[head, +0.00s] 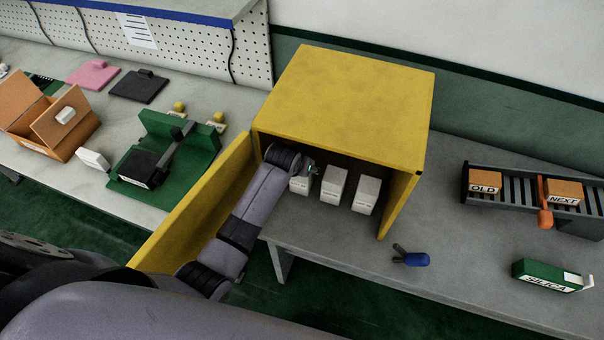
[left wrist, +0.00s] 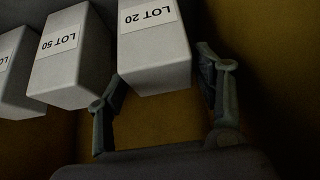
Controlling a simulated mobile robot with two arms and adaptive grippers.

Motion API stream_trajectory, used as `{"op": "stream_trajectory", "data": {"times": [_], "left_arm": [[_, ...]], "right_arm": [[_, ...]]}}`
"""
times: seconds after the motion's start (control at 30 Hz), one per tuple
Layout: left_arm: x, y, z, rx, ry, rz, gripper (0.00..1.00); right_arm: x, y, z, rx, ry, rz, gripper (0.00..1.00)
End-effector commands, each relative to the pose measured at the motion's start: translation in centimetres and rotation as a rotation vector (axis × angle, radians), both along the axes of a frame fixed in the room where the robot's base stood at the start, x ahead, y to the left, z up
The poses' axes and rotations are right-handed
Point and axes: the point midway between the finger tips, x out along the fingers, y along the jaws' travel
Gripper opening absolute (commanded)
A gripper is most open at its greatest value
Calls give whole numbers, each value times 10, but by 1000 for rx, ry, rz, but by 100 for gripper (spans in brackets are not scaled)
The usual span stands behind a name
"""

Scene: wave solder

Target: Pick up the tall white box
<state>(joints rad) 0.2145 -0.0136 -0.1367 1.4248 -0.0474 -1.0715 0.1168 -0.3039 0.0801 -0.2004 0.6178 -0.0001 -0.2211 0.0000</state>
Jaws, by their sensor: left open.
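Three white boxes stand in a row inside the yellow cabinet (head: 345,95): a left one (head: 300,184), a middle one (head: 333,186) and a right one (head: 366,196). In the left wrist view, one box (left wrist: 155,65) is labelled LOT 20 and its neighbour (left wrist: 70,72) LOT 50; the third box (left wrist: 17,80) is cut off by the edge. My left gripper (head: 311,170) reaches into the cabinet at the left box. In the left wrist view its open fingers lie on either side of the LOT 20 box's near end. Contact cannot be told. My right gripper is out of view.
The yellow cabinet door (head: 195,205) stands open beside my left arm. A yellow wall (left wrist: 265,70) is close beside one finger. On the grey table are a blue-handled tool (head: 415,259), a green SILICA box (head: 545,276) and a rack (head: 512,185) with orange boxes.

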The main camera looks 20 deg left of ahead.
Motion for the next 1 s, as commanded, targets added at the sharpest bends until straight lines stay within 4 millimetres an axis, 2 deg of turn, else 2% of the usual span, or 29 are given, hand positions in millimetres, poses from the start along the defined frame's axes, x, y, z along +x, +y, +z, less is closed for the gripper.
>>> {"op": "stream_trajectory", "data": {"times": [0.1, 0.37, 1.0], "left_arm": [[4, 0, -7, -1, 1, 1, 62], [5, 0, -9, -1, 0, 1, 62], [5, 0, -9, -1, 1, 1, 20]], "right_arm": [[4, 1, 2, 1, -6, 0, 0], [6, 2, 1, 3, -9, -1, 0], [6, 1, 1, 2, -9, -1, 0]]}}
